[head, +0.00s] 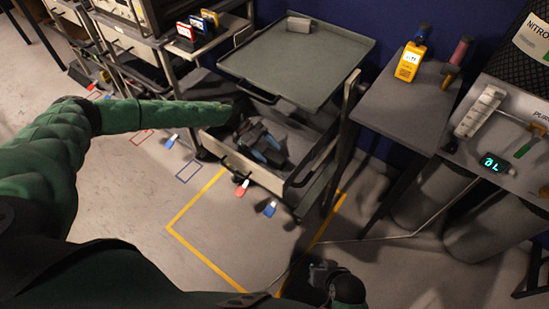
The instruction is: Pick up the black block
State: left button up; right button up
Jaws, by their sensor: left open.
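My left arm reaches in from the left in its green sleeve, and my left gripper (273,146) is over the open lower drawer (240,161) of the cart. It is open, with dark fingers and bluish parts. Dark shapes lie around it in the drawer's shadow, and I cannot clearly tell a black block apart from the gripper there. My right gripper (320,272) shows small and dark at the bottom, low above the floor, and its jaws are unclear.
The cart's grey top tray (300,65) carries one small grey block (299,23). A side table (400,110) with a yellow meter (409,62) stands right.

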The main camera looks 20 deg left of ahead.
pick_arm(q)
jog(key=shift+x, duration=0.9)
jog(key=c, duration=1.1)
jog(key=shift+r, duration=0.1)
